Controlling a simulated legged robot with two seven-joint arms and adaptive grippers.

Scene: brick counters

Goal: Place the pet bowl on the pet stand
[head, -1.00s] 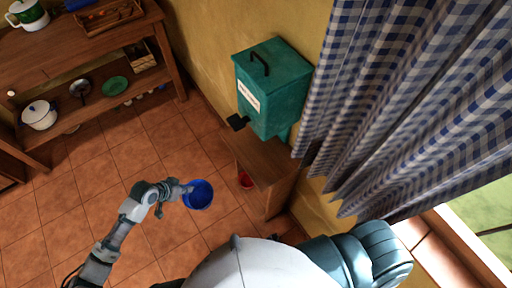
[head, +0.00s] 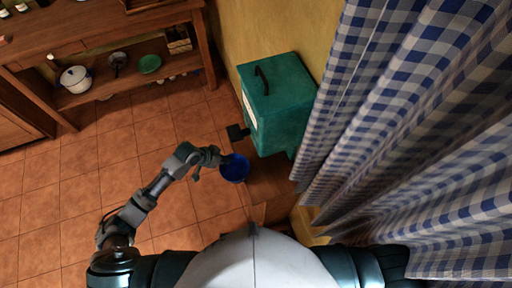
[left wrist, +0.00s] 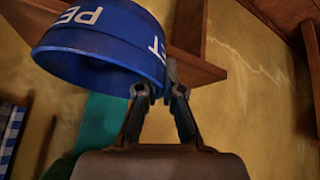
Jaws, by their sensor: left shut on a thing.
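The blue pet bowl (head: 236,170) is in the grip of my left gripper (head: 222,160), held by its rim. In the left wrist view the bowl (left wrist: 100,45) shows white letters on its side, and the gripper's two fingers (left wrist: 156,92) are closed on its wall. The wooden pet stand (head: 268,183) carries a teal dispenser box (head: 278,105) with a black spout. The bowl is beside the stand's left edge in the head view, below the spout in the picture. Its exact height over the stand is unclear. My right gripper is out of view.
A wooden counter (head: 110,30) with a lower shelf stands at the upper left, holding a white pot (head: 75,79) and a green plate (head: 149,64). A blue checkered curtain (head: 370,110) hangs on the right. The tiled floor at left is clear.

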